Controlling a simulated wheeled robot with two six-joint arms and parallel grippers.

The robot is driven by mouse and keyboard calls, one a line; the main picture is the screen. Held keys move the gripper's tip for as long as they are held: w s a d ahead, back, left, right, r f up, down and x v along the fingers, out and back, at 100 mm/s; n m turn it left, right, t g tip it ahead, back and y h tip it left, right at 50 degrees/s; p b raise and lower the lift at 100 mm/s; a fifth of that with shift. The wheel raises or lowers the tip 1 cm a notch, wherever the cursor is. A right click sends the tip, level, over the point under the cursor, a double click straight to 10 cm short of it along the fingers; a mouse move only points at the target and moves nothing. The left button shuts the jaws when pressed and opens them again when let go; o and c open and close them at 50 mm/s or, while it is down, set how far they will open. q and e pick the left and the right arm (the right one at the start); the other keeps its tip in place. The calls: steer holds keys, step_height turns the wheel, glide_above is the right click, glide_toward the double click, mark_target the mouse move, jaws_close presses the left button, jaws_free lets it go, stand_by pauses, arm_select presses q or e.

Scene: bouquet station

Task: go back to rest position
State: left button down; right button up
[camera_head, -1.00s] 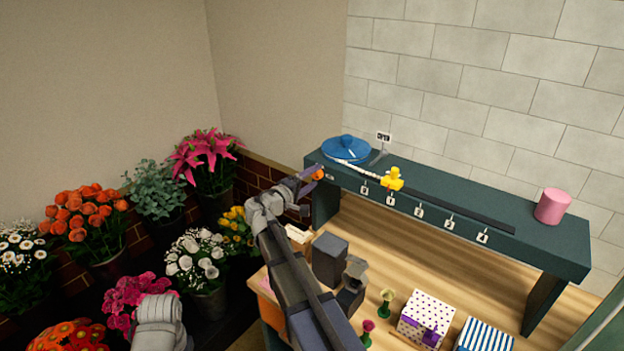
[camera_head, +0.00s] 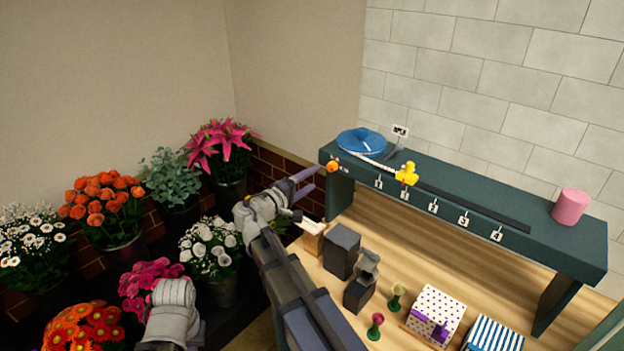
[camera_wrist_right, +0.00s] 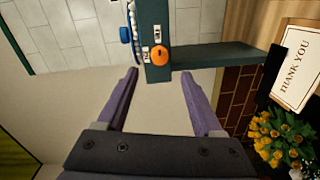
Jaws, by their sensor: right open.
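My right gripper (camera_head: 309,182) is open and empty in the head view, just left of the near left end of the dark green shelf (camera_head: 560,236). In the right wrist view its two purple fingers (camera_wrist_right: 160,75) are spread apart with nothing between them. An orange knob (camera_head: 332,166) sits at the shelf's left end, apart from the fingers; it also shows in the right wrist view (camera_wrist_right: 159,55). Part of my left arm shows at the bottom left of the head view, but its gripper is out of view.
Buckets of flowers, such as orange roses (camera_head: 100,198) and pink lilies (camera_head: 222,143), stand at left. The wooden table holds dark boxes (camera_head: 341,250), a polka-dot box (camera_head: 437,312) and a striped box (camera_head: 495,335). A yellow duck (camera_head: 406,173) and pink cylinder (camera_head: 570,206) are on the shelf.

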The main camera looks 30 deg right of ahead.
stand_by(0.3)
steer(key=s+a+f+g+y, duration=0.3)
steer(key=s+a+f+y, duration=0.4)
steer(key=s+a+f, duration=0.45)
steer(key=s+a+f+g+y, duration=0.2)
steer(key=s+a, duration=0.4)
steer(key=a, duration=0.3)
steer(key=s+a+f+n+g+y, duration=0.1)
steer(key=s+a+f+g+y, duration=0.1)
steer(key=s+a+f+y, duration=0.3)
steer(key=s+a+f, duration=0.1)
steer(key=a+f, duration=0.1)
steer(key=a, duration=0.2)
steer(key=shift+s+y, duration=0.25)
steer(key=shift+y, duration=0.05)
